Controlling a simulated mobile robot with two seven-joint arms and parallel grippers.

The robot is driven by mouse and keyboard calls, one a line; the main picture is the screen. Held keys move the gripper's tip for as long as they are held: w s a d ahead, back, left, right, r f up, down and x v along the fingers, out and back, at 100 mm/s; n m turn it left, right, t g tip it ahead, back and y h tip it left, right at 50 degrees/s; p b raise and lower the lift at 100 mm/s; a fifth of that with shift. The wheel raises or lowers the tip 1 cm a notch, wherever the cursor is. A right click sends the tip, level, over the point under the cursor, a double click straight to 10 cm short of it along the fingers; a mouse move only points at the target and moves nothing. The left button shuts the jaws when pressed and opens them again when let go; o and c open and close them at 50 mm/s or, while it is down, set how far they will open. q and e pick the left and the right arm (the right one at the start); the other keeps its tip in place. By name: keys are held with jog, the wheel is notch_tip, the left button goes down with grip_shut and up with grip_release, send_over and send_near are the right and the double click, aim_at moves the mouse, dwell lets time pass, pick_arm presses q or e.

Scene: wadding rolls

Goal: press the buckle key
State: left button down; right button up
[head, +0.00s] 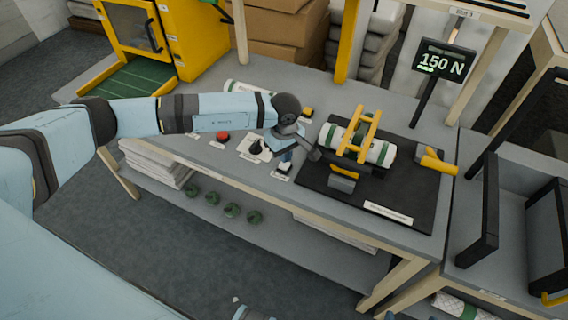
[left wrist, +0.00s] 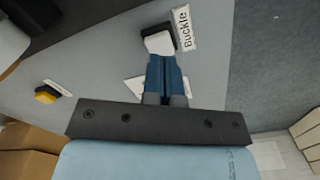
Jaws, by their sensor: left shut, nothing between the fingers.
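The buckle key (head: 285,167) is a small white key in a dark housing near the front edge of the workbench. It also shows in the left wrist view as a white cap (left wrist: 158,43) beside a label reading "Buckle" (left wrist: 187,30). My left gripper (head: 287,156) is shut and empty, right at the key. In the left wrist view its blue fingers (left wrist: 161,62) point at the key and overlap its near edge. I cannot tell whether the tips touch it.
A red button (head: 222,137), a black knob (head: 257,147) and a yellow button (head: 307,112) are close by. Right of the key, a wadding roll (head: 375,149) lies on a black mat (head: 415,200) under a yellow frame (head: 369,125). A display (head: 442,63) reads 150 N.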

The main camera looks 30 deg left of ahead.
dwell(0.4)
pick_arm(q)
jog(key=shift+f+b, duration=1.5)
jog(key=shift+r, duration=0.15)
jog(key=shift+r+p, duration=0.8)
jog(key=shift+r, duration=0.55)
jog(key=shift+r, duration=0.1)
notch_tip(320, 180, up, 6)
jog(key=p, duration=0.3)
